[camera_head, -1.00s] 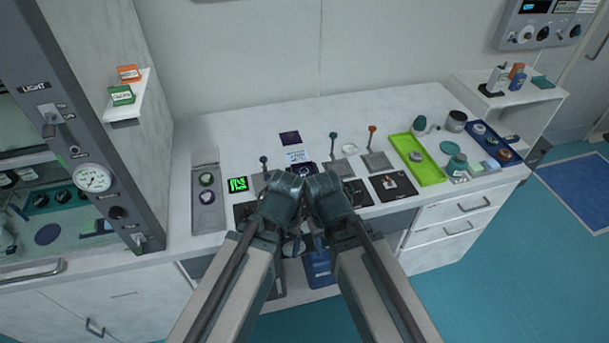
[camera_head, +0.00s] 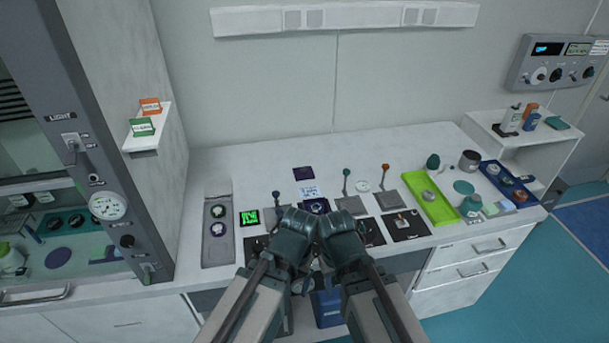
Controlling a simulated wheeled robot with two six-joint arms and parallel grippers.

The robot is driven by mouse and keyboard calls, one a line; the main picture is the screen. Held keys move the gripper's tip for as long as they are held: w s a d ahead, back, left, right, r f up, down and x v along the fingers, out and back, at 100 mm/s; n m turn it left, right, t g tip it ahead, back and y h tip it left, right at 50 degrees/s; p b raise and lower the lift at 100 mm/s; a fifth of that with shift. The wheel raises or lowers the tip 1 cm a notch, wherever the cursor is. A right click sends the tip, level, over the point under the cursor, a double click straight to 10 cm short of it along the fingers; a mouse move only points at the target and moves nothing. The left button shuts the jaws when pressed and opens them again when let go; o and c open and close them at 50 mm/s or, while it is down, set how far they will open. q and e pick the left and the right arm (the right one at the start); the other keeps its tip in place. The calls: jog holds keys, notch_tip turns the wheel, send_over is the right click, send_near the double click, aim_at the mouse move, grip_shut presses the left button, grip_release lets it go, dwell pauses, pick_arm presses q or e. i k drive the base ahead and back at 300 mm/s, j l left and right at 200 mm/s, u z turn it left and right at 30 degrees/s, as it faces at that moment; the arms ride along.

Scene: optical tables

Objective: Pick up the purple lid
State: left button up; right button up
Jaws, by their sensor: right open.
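A flat, round purple disc (camera_head: 59,257) lies inside the cabinet at the far left; it looks like a lid, though its details are too small to tell. My left gripper (camera_head: 296,222) and right gripper (camera_head: 338,224) are side by side over the front middle of the bench, well to the right of the disc. Neither touches it. The right gripper is open and seems empty. The left gripper's fingers are hidden, so its opening cannot be told.
The cabinet's grey post (camera_head: 88,150), with a gauge (camera_head: 108,206), stands between the disc and the bench. A purple square (camera_head: 303,173) lies at mid bench. A grey tray (camera_head: 218,251) is left of my arms; a green tray (camera_head: 440,212) and blue tray (camera_head: 489,168) are right.

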aim_at(304, 173)
jog(key=i+l+z, duration=0.55)
jog(key=i, duration=0.25)
